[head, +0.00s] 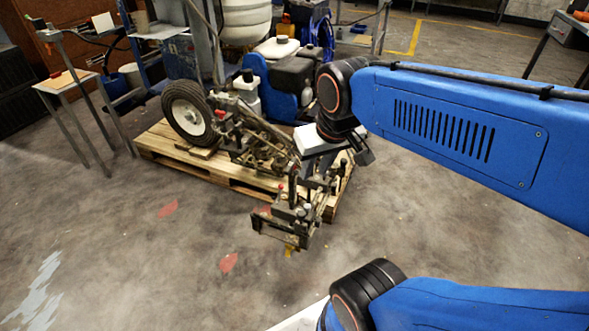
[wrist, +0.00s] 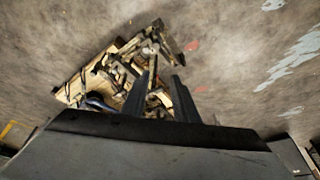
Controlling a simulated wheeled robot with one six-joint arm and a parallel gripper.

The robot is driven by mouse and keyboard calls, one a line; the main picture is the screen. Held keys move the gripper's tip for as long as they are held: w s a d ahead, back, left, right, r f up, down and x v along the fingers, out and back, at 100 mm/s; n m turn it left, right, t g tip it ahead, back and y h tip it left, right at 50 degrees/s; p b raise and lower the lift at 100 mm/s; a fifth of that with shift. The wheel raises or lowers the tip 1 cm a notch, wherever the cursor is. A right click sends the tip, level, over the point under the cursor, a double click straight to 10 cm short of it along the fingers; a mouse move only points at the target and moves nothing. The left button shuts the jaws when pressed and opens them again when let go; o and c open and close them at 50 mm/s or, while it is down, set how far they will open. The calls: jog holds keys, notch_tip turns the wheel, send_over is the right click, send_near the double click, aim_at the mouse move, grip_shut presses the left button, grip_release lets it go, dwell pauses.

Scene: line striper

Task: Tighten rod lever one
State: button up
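The line striper stands on a wooden pallet (head: 170,162), with its wheel (head: 188,112) at the left and its rod and bracket assembly (head: 290,222) reaching past the pallet's front edge. Small levers, including one with a red knob (head: 220,114), show on it; I cannot tell which is rod lever one. My gripper (head: 316,184) hangs above or in front of the bracket assembly, partly overlapping it in the head view. In the wrist view its two fingers (wrist: 161,88) stand apart with nothing seen held between them. The striper's frame (wrist: 140,62) shows beyond them; contact cannot be told.
A small metal stand (head: 66,80) is at the left. The striper's engine and tank (head: 284,48) rise behind the rods. A grey workbench (head: 572,30) is at the far right. The concrete floor (head: 130,230) in front of the pallet is clear, with red marks.

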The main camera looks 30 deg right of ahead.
jog(key=w+d+f+m+g, duration=0.1)
jog(key=w+d+m, duration=0.1)
jog(key=w, duration=0.6)
jog(key=w+d+m+g, duration=0.1)
jog(key=w+d+m, duration=0.1)
jog(key=w, duration=0.5)
jog(key=m+g, duration=0.3)
jog(key=m, duration=0.1)
send_near(295, 168)
jog(key=shift+h, duration=0.3)
jog(key=f, duration=1.1)
jog(key=shift+w+d+f, duration=0.25)
jog(key=shift+d+f, duration=0.05)
jog(key=shift+d, duration=0.1)
jog(key=shift+c, duration=0.7)
grip_shut()
